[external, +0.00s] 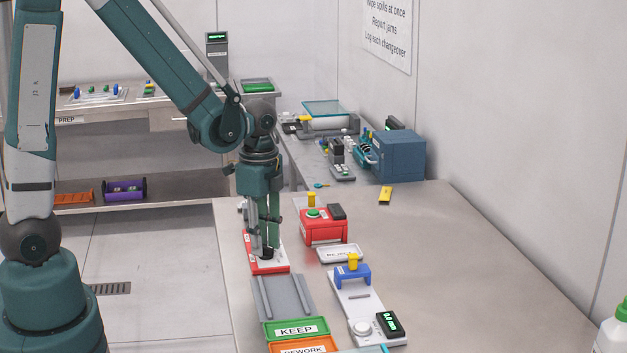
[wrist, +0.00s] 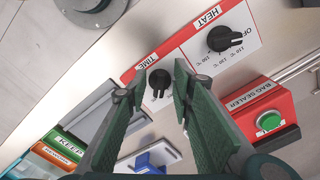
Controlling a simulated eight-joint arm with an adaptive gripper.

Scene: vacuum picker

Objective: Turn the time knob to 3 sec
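The red-bordered panel (external: 256,268) lies on the bench under my gripper (external: 268,250) in the external view. In the wrist view its white plate has a black time knob (wrist: 160,82) beside the TIME label (wrist: 145,62). The marks around this knob are not readable, and part of its dial is hidden by my fingers. A black heat knob (wrist: 224,39) sits farther right under a HEAT label, with OFF and temperature marks. My gripper (wrist: 156,76) is open, with a finger on either side of the time knob. The knob looks closer to the right finger; contact cannot be told.
A red bag sealer box (wrist: 250,108) with a green button (wrist: 269,122) stands close to the panel. A grey chute (external: 284,296) leads to the green KEEP tray (external: 296,328) and orange REWORK tray (external: 305,347).

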